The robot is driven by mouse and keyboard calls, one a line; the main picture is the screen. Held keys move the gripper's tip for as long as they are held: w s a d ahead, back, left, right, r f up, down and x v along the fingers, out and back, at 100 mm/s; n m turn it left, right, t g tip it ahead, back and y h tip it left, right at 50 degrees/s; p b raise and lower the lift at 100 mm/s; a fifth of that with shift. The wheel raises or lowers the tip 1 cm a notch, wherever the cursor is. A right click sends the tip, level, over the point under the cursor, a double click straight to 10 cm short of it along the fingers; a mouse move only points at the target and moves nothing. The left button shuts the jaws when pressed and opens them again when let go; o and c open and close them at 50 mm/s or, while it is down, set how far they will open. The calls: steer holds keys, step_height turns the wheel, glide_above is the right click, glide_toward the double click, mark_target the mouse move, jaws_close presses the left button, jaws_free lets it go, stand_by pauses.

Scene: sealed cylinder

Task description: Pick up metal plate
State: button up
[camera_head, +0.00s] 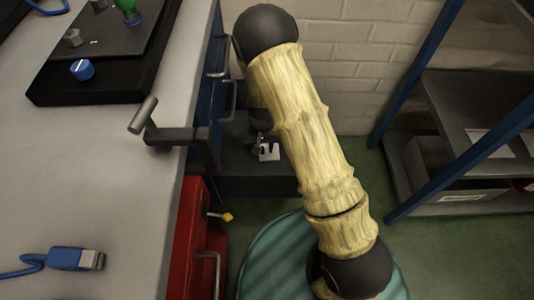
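A small pale piece with dark notches (269,153), which may be the metal plate, shows low between the bench and my arm. It is too small to tell for sure, or to tell whether it lies on the dark surface under it. My gripper (263,143) seems to be the dark end just above and beside this piece, mostly hidden behind my forearm. I cannot tell whether its fingers are open or shut, or whether they touch the piece.
A grey workbench (105,190) fills the left, with a dark board (120,75), a blue knob (82,70) and a blue cable (65,258). A clamp (165,133) juts from its edge above red drawers (190,240). A blue-framed shelf (455,120) stands right.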

stand_by(0.4)
jaws_close()
steer(key=shift+r, duration=0.15)
step_height(320, 180, up, 18)
steer(key=p, duration=0.7)
